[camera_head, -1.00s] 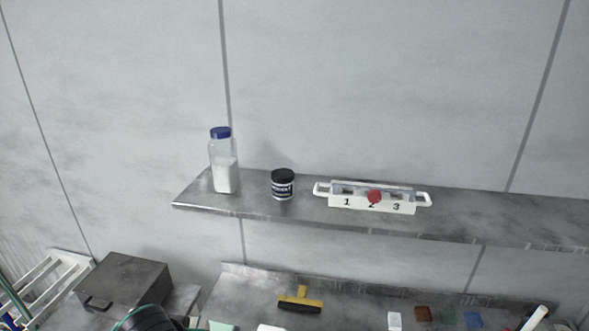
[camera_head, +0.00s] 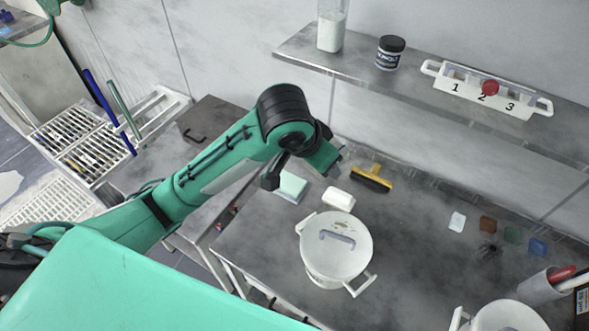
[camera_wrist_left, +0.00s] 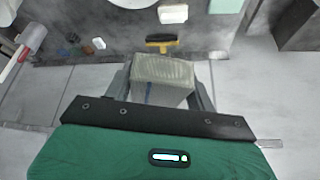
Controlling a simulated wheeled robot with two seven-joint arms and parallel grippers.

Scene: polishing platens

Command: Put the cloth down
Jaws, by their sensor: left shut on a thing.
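My left gripper (camera_wrist_left: 162,88) is shut on a folded, boxy grey-green cloth (camera_wrist_left: 163,72) with a ribbed face, seen between the fingers in the left wrist view. In the head view my left arm reaches in from the left, and its wrist (camera_head: 322,156) is above the back of the steel table (camera_head: 255,242), below the shelf. The cloth is hidden there. A flat mint-green pad (camera_head: 290,186) lies on the table just below the wrist. My right gripper is not in view.
A white block (camera_head: 338,198), a yellow-handled brush (camera_head: 371,178) and a lidded white pot (camera_head: 330,262) stand near my left gripper. Several small coloured blocks are at the right. The shelf (camera_head: 440,98) holds a jar (camera_head: 390,52) and a numbered holder (camera_head: 488,92).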

